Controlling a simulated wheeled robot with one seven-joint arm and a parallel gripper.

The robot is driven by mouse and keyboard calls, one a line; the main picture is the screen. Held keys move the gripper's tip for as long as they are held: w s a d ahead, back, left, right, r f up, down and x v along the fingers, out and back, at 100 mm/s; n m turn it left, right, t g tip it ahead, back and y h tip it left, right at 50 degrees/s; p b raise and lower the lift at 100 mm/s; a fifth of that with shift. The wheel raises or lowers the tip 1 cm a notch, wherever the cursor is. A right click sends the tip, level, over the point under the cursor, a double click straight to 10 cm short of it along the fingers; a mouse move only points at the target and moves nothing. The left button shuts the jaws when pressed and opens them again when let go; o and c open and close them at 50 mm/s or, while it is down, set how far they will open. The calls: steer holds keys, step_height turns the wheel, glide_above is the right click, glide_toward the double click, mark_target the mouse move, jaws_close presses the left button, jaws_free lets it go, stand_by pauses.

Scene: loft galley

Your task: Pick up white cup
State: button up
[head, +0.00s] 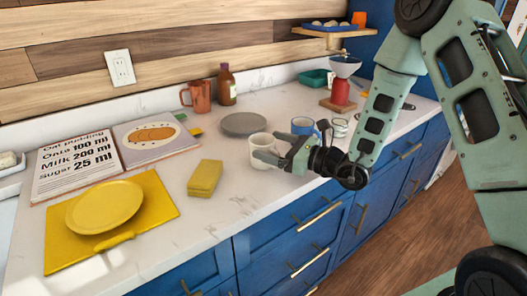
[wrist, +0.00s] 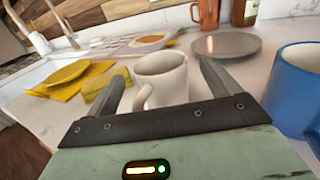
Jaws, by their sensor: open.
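The white cup (head: 260,146) stands upright on the counter, and it also shows in the wrist view (wrist: 168,78) with its handle toward my gripper at the left. My gripper (head: 265,148) is open beside the cup, low over the counter. In the wrist view its two fingers (wrist: 160,85) reach out to the left and right of the cup, with the cup between them. I cannot tell whether either finger touches it. The cup's lower part is hidden behind the gripper body in the wrist view.
A blue mug (wrist: 297,90) stands close on the right. A grey plate (head: 244,124) lies behind the cup, and a yellow sponge-like block (head: 205,177) lies to the left. An orange mug (head: 198,97) and brown bottle (head: 227,86) stand near the wall. The counter's front edge is close.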

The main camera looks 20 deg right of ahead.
steer(key=shift+w+a, duration=0.45)
steer(key=c, duration=1.2)
steer(key=shift+r, duration=0.2)
